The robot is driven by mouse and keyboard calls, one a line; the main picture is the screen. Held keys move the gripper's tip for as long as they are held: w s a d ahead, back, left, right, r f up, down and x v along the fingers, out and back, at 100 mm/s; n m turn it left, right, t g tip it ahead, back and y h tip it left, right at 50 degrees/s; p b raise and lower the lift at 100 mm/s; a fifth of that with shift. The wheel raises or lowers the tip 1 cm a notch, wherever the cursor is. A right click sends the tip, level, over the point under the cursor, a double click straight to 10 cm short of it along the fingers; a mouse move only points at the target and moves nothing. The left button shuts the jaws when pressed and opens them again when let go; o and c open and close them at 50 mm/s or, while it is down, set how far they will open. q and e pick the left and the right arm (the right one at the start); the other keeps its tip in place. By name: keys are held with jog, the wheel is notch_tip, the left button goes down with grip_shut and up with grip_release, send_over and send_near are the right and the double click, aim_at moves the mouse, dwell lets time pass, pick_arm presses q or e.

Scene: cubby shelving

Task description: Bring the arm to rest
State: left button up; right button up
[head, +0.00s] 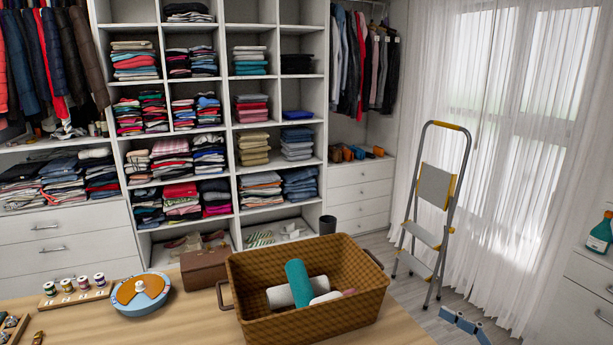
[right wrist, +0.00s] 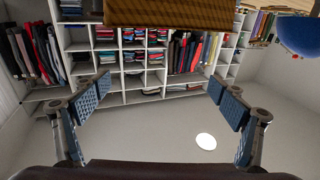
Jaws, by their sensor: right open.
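My right gripper (head: 464,325) shows at the bottom of the head view, just off the right end of the wooden table (head: 395,329). In the right wrist view its two blue-padded fingers (right wrist: 160,86) stand wide apart with nothing between them. A woven brown basket (head: 262,325) stands on the table to its left, apart from it. The basket's brown side also shows at the top of the upside-down right wrist view (right wrist: 165,14). My left gripper is not in view.
The basket holds a teal roll (head: 298,283) and pale rolls. A brown box (head: 205,268), a round blue-and-orange item (head: 140,292) and a spool rack (head: 75,297) stand left of it. A stepladder (head: 437,205) and a white cabinet (head: 588,300) flank open floor.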

jog(key=s+d+f+m+g+h, duration=0.1)
jog(key=s+d+f+m+h, duration=0.2)
jog(key=f+h, duration=0.4)
jog(key=s+d+f+m+h, duration=0.1)
jog(key=s+f+m+h, duration=0.2)
jog(key=f+m+h, duration=0.35)
jog(key=s+a+f+n+g, duration=0.1)
jog(key=s+a+f+g, duration=0.2)
jog(key=s, duration=0.4)
jog(key=s+a+f+n+g+y, duration=0.1)
jog(key=s+a+f+g, duration=0.15)
jog(key=s, duration=0.35)
jog(key=s+a+f+n+g, duration=0.1)
jog(key=s+a+f+g, duration=0.2)
jog(key=s, duration=0.4)
jog(key=s+f+g, duration=0.2)
jog(key=s+f, duration=0.1)
jog(key=f, duration=2.5)
jog(key=s+d+f, duration=0.1)
jog(key=s+f, duration=0.6)
jog(key=s, duration=0.1)
jog(key=s+d+f+g, duration=0.1)
jog(key=s+d+f, duration=0.1)
jog(key=s+f, duration=0.6)
jog(key=shift+s+d, duration=0.3)
jog(key=shift+s, duration=0.15)
